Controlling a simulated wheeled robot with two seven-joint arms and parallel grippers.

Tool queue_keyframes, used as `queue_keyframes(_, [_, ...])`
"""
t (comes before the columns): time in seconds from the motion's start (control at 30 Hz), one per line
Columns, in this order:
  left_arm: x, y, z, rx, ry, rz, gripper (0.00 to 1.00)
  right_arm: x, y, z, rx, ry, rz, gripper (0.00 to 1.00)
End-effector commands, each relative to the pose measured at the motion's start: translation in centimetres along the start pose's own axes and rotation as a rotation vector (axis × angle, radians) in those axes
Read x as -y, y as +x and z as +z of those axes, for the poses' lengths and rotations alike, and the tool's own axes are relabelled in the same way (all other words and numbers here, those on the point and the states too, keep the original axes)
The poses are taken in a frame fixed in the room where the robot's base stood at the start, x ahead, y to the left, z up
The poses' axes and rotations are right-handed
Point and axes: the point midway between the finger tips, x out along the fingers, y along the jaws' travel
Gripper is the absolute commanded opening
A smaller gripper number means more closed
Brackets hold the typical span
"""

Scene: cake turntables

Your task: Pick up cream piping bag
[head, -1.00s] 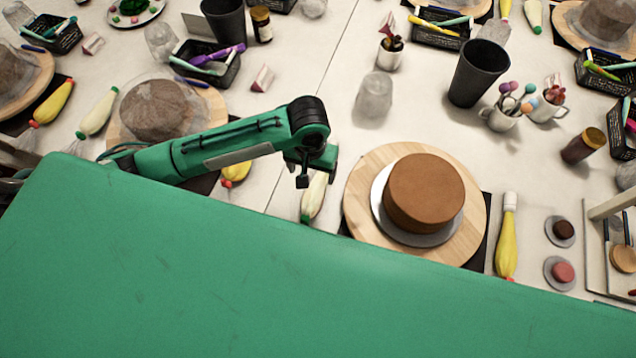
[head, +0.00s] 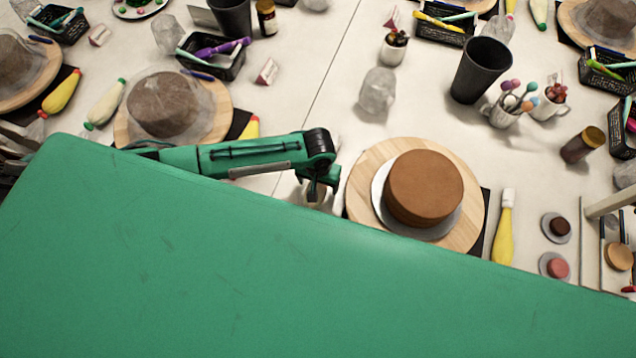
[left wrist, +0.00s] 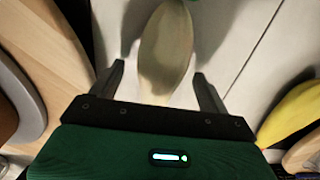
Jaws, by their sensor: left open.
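The cream piping bag (left wrist: 165,48) is a pale, rounded bag lying on the table. In the left wrist view its wide body lies between the two fingers of my left gripper (left wrist: 158,72), with a gap on each side. The fingers are open and no grip on the bag shows. In the head view my left gripper (head: 318,190) points down over the bag, just left of the cake board, and hides most of it. My right gripper is not in view.
A brown cake (head: 425,187) stands on a wooden turntable (head: 365,175) close to the right. A yellow piping bag (head: 504,230) lies beyond it. A clear jar (head: 378,92) stands behind my gripper. A yellow bag (left wrist: 292,112) also shows in the left wrist view.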

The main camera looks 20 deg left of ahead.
Motion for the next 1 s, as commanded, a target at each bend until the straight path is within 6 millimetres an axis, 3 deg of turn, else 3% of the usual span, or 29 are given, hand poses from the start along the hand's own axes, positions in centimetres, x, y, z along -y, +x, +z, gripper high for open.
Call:
queue_keyframes(0.13, [0.01,1.26,0.07,0.0,0.0,0.0,0.79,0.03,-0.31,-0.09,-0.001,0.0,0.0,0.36])
queue_keyframes(0.37, [0.01,1.51,0.09,0.0,0.001,0.0,0.79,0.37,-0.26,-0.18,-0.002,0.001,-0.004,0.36])
queue_keyframes(0.4, [0.02,1.51,0.09,0.0,0.001,0.0,0.77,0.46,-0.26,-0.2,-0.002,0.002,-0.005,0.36])
queue_keyframes(0.57, [0.03,1.5,0.1,0.0,0.0,0.0,0.45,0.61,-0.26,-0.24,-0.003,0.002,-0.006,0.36])
queue_keyframes(1.0, [0.01,1.08,0.03,-0.001,0.0,0.001,0.45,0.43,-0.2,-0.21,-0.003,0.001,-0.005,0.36])
